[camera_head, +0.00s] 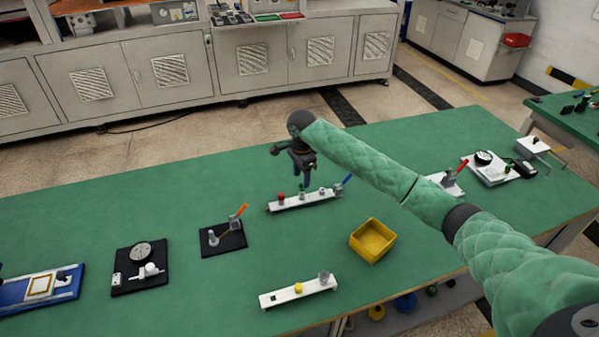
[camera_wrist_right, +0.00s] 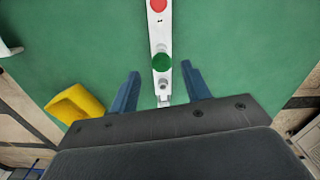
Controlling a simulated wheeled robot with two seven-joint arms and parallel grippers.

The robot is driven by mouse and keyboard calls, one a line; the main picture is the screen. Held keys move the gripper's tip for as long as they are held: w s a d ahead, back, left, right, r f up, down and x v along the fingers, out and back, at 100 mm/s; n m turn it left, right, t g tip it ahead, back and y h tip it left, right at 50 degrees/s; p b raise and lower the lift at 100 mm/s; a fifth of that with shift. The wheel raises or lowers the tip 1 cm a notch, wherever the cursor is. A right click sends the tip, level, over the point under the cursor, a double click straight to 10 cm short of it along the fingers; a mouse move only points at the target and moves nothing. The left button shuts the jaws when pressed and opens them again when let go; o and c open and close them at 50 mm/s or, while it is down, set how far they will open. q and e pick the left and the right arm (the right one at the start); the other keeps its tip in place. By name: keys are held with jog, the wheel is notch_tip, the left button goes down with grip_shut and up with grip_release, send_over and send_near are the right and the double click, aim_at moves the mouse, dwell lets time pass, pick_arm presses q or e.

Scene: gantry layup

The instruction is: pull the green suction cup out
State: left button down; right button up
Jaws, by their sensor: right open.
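The green suction cup (camera_wrist_right: 161,62) stands on a white rail (camera_wrist_right: 160,38) between my right gripper's two blue fingers in the right wrist view. In the head view the green cup (camera_head: 302,188) is small, just below the fingers. My right gripper (camera_head: 303,174) points down over the rail (camera_head: 290,206). It is open and empty, its fingers (camera_wrist_right: 160,88) apart on either side of the rail. I cannot tell whether they touch the cup. A red cup (camera_head: 281,197) stands on the same rail to the left, and it also shows in the wrist view (camera_wrist_right: 158,5). My left gripper is not in view.
A yellow bin (camera_head: 372,240) stands right of the rail. A second white rail (camera_head: 285,296) with a yellow cup lies nearer. Black stands (camera_head: 222,239) sit to the left, and a grey device (camera_head: 490,168) to the right.

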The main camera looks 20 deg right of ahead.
aim_at(302, 189)
jog(key=shift+w+d, duration=0.2)
jog(key=shift+s+f+p, duration=0.15)
jog(key=shift+f+p, duration=0.25)
jog(key=shift+f, duration=0.05)
notch_tip(302, 189, down, 5)
jog(key=shift+r+p, duration=0.2)
jog(key=shift+p, duration=0.6)
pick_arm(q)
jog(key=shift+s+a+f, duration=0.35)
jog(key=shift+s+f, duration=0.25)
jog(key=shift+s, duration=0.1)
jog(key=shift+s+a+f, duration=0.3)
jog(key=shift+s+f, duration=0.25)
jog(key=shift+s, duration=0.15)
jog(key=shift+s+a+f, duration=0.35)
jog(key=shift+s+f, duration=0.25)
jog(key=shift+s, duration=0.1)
pick_arm(e)
jog(key=shift+f, duration=0.95)
jog(key=c, duration=1)
pick_arm(q)
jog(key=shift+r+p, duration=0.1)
jog(key=shift+p, duration=0.2)
pick_arm(e)
jog(key=shift+r, duration=0.1)
grip_shut()
